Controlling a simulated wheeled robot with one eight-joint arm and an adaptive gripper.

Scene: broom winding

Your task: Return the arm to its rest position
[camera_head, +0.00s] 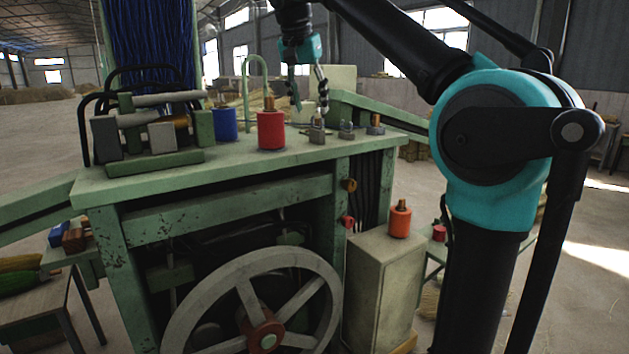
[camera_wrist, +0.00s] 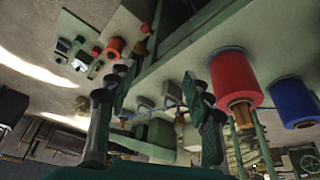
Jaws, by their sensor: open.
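My gripper (camera_head: 308,100) hangs over the green machine table (camera_head: 240,160) in the head view, with its fingers pointing down and spread apart. In the wrist view my gripper (camera_wrist: 158,125) shows two separate fingers with nothing between them. My black and teal arm fills the right side of the head view and reaches up and left to the gripper. The fingertips are close above or in front of a small grey metal part (camera_head: 317,132) on the tabletop. I cannot tell if they touch it.
A red spool (camera_head: 271,130) and a blue spool (camera_head: 224,124) stand left of my gripper. A clamp mechanism (camera_head: 150,130) sits further left. An orange spool (camera_head: 400,220) stands on a cabinet (camera_head: 378,285) below the table's right end. A large handwheel (camera_head: 225,300) is at the front.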

